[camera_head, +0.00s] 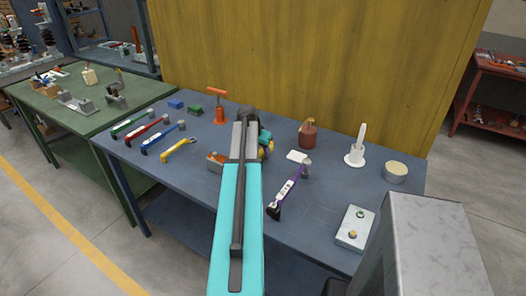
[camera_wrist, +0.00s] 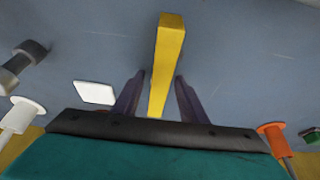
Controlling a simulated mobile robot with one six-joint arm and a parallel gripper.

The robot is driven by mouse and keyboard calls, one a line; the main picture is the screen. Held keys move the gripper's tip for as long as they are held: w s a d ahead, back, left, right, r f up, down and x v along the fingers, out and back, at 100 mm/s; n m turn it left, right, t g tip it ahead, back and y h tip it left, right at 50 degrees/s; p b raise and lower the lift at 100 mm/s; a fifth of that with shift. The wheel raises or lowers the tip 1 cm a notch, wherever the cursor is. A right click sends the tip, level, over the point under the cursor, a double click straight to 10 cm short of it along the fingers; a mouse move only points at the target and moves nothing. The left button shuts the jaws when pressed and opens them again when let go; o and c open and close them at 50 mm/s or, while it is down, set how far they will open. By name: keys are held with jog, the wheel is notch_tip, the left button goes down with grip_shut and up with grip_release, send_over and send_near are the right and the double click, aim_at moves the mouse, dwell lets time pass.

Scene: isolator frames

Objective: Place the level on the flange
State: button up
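In the wrist view a long yellow bar (camera_wrist: 165,50), which I take for the level, runs from the top centre down between my gripper's fingers. In the head view my turquoise arm hides the gripper and most of the bar. No part is clearly recognisable as the flange; a white round base with an upright post (camera_head: 355,156) and a beige round disc (camera_head: 395,172) stand at the right.
Several hand tools lie at the left. A yellow panel (camera_head: 320,60) stands behind.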

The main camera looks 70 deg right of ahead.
jog(key=b+v, duration=0.2)
jog(key=v, duration=1)
dwell(0.6)
